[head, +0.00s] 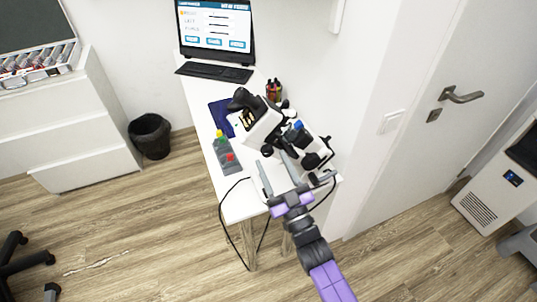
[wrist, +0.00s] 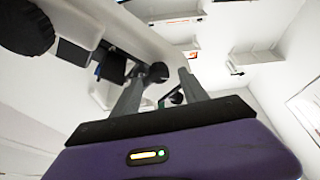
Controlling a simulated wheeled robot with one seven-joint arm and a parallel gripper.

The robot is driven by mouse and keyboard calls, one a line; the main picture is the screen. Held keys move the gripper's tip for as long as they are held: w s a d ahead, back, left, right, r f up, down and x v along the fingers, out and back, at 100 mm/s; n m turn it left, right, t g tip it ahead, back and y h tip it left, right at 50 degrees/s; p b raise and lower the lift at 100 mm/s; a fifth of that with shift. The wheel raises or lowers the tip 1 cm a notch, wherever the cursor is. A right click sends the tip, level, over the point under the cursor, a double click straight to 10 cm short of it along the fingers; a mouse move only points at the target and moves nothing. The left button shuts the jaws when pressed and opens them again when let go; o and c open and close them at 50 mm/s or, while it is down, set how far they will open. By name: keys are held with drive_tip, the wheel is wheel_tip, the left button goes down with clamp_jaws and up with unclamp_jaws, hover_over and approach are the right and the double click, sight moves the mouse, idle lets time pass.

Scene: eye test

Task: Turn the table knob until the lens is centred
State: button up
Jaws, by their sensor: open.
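A white and black optical instrument (head: 262,127) stands on the white desk. A small black knob (head: 267,151) is low on its near side; I cannot tell for sure that it is the table knob. My gripper (head: 271,159), with purple parts and grey fingers, is open just in front of this knob. In the wrist view my gripper (wrist: 160,74) has a round black knob (wrist: 158,71) showing between its fingertips. I cannot tell whether the fingers reach around it or touch it. A larger black knob (wrist: 25,27) shows at upper left. I cannot make out the lens.
A grey tray with green and red-topped bottles (head: 228,157) stands left of the instrument. A pen cup (head: 273,91), a keyboard (head: 214,72) and a lit laptop (head: 215,28) are behind.

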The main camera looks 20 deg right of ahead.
sight(267, 150)
drive_tip(key=shift+x, duration=1.2)
clamp_jaws()
drive_tip(key=shift+f+m+h+b, duration=0.25)
drive_tip(key=shift+m+h+b, duration=0.15)
drive_tip(key=shift+m+b, duration=0.3)
drive_tip(key=shift+r+m+h+b, duration=0.2)
drive_tip(key=shift+m+h+b, duration=0.3)
drive_tip(key=shift+m, duration=0.4)
